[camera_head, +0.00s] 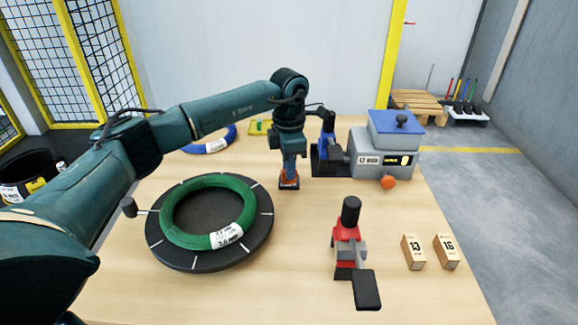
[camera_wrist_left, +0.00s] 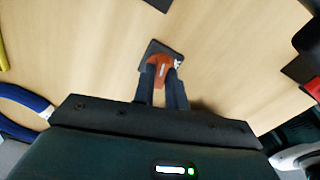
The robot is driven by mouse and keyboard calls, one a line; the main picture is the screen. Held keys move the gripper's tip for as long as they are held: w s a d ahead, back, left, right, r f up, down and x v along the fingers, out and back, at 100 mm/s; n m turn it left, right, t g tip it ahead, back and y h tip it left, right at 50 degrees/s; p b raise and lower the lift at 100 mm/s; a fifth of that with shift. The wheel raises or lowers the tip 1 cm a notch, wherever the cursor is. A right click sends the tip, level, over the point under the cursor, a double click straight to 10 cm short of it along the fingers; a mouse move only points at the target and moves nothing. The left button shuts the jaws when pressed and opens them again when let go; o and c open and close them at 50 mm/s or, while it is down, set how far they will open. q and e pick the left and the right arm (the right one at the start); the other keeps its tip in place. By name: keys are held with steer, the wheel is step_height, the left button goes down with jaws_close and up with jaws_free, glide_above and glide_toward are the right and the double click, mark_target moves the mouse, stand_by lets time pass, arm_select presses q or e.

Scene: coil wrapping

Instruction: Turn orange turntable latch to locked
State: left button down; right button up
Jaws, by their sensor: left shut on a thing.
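The orange turntable latch (camera_head: 289,183) stands on the table to the right of the black turntable (camera_head: 184,261). In the left wrist view the latch (camera_wrist_left: 159,66) is an orange lever on a dark base plate (camera_wrist_left: 162,46) with small white marks. My left gripper (camera_head: 289,172) reaches down from above and is shut on the orange lever. Its fingers (camera_wrist_left: 163,76) sit on both sides of the lever. The turntable carries a green coil (camera_head: 170,229) with a white label. I cannot read the latch's marks. My right gripper is not in view.
A red and black clamp tool (camera_head: 347,245) stands at the front right, with blocks marked 13 (camera_head: 413,252) and 16 (camera_head: 446,251) beside it. A grey machine with a blue top (camera_head: 396,122) stands behind. A blue coil (camera_head: 212,144) lies at the back left.

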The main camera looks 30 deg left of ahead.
arm_select(q)
steer(key=shift+m, duration=1.6)
steer(key=shift+r, duration=0.1)
steer(key=c, duration=1.4)
jaws_free()
steer(key=shift+c, duration=0.2)
step_height(320, 180, up, 13)
steer(key=shift+b, duration=0.3)
